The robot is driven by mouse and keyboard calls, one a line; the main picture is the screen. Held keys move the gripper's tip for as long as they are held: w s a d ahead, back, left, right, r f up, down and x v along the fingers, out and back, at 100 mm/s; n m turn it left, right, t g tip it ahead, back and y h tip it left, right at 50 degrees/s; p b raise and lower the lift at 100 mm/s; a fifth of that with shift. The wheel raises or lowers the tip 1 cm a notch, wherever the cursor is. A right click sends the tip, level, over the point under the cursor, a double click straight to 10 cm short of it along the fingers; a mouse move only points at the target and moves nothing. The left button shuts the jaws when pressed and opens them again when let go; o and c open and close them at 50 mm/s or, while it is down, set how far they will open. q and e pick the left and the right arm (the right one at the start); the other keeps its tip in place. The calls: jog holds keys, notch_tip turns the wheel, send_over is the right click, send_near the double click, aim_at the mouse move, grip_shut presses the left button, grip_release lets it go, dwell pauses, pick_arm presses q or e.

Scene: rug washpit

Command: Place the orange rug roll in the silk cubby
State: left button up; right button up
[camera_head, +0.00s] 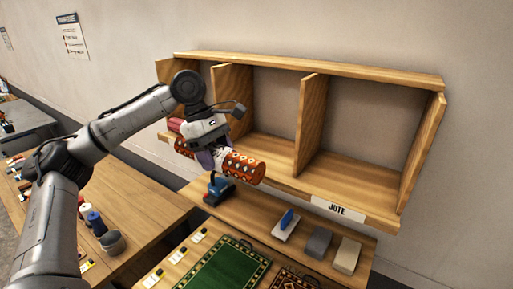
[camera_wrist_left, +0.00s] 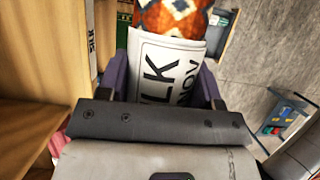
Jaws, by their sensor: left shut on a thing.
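The orange rug roll (camera_head: 245,168), with a red and white pattern and a white paper band, is held in front of the wooden cubby shelf (camera_head: 310,62). My left gripper (camera_head: 214,158) is shut around the band. In the left wrist view the roll (camera_wrist_left: 172,16) shows at the top, and its band (camera_wrist_left: 165,65) reads "LK" in part. The roll lies roughly level, before the left and middle compartments. The right compartment carries a "JUTE" label (camera_head: 338,209). I cannot read any silk label; the arm and roll cover the shelf's left front edge. My right gripper is out of view.
A red roll end (camera_head: 176,124) shows in the left compartment. Below the shelf, a blue tool (camera_head: 218,190), a blue-handled brush (camera_head: 287,224) and two blocks (camera_head: 319,243) stand on a ledge. A green rug (camera_head: 222,272) lies in front. Upright dividers (camera_head: 309,122) separate the compartments.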

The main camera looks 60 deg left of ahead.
pick_arm(q)
jog(key=w+a+p, duration=0.2)
jog(key=w+p, duration=0.1)
jog(key=w, duration=0.2)
jog(key=w+a+f+p, duration=0.1)
jog(key=w+a+p, duration=0.1)
jog(key=w+p, duration=0.2)
jog(key=w+a+f+p, duration=0.1)
jog(key=w+a+p, duration=0.2)
jog(key=w, duration=0.3)
jog(key=shift+a+p, duration=0.1)
jog(key=shift+p, duration=0.35)
jog(key=shift+f, duration=0.65)
notch_tip(320, 180, down, 2)
jog(key=shift+f+p, duration=0.1)
jog(key=shift+p, duration=0.5)
jog(key=shift+w+f+p, duration=0.1)
jog(key=shift+f+p, duration=0.4)
jog(key=shift+f, duration=0.2)
jog(key=shift+f, duration=0.1)
